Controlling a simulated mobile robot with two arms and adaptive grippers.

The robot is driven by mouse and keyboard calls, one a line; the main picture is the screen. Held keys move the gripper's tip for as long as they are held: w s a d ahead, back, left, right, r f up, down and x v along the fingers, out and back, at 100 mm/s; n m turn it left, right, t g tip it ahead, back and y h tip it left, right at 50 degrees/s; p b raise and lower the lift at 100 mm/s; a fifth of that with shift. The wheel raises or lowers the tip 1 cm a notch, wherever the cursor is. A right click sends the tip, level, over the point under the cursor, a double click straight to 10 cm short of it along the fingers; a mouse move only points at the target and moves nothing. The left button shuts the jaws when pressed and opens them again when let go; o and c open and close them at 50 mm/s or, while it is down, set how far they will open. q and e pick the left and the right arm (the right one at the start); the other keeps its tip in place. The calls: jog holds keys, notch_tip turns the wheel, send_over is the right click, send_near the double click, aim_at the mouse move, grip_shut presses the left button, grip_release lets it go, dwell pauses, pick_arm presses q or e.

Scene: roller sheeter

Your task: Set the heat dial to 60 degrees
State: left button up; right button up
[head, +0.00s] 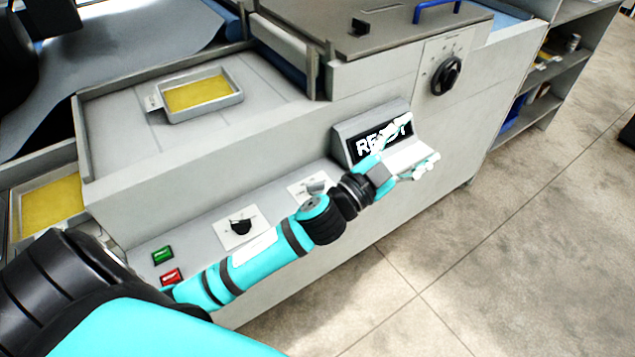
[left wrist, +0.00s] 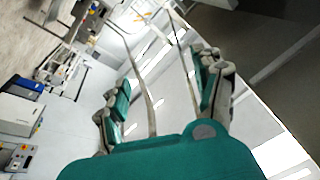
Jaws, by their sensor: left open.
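A large black dial (head: 446,75) sits on a pale plate with scale marks, on the machine's front at the upper right. A smaller black knob (head: 240,226) sits on a white plate on the lower ledge. I cannot read the lettering by either, so I cannot tell which is the heat dial or its setting. My left gripper (head: 408,152) is open in front of the display, below and left of the large dial and apart from it. In the left wrist view its open fingers (left wrist: 165,88) have nothing between them; no dial is visible there.
The display (head: 352,148) reads "READY", partly covered by my gripper. Green (head: 163,255) and red (head: 171,277) buttons sit on the ledge's left. A tray with a yellow sheet (head: 200,93) stands on the machine. Open floor (head: 520,230) lies to the right.

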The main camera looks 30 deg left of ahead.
pick_arm(q)
jog(key=s+d+r+m+g+h, duration=0.2)
jog(key=d+r+m+g+h, duration=0.4)
jog(key=d+m+h, duration=0.35)
jog(key=m+g+y, duration=0.8)
jog(key=g+y, duration=0.6)
jog(key=y, duration=0.3)
send_near(316, 186)
jog(key=shift+n, duration=0.25)
notch_tip(316, 186, down, 9)
jog(key=p, duration=0.3)
jog(key=shift+s+a, duration=0.1)
jog(key=shift+a, duration=0.05)
pick_arm(e)
jog(key=r, duration=0.3)
jog(key=shift+s+d+r, duration=0.15)
jog(key=shift+d+r, duration=0.1)
jog(key=shift+d, duration=0.1)
